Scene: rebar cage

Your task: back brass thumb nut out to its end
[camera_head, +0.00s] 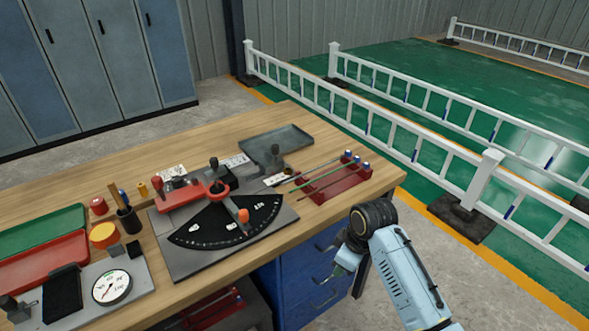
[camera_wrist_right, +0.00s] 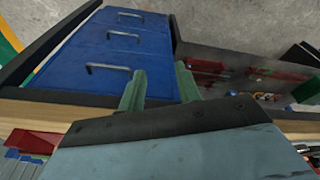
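My right gripper (camera_head: 337,274) hangs off the bench's front edge, beside the blue drawers and away from the bench-top tools. In the right wrist view its two green fingers (camera_wrist_right: 160,80) stand apart with nothing between them, so it is open. My left gripper is out of view.
A dial gauge (camera_head: 111,287) and a red tray (camera_head: 45,262) lie at the left. A grey tray (camera_head: 276,142) and a red rack with rods (camera_head: 335,183) lie at the back right. Blue drawers (camera_wrist_right: 110,52) fill the space before the right gripper.

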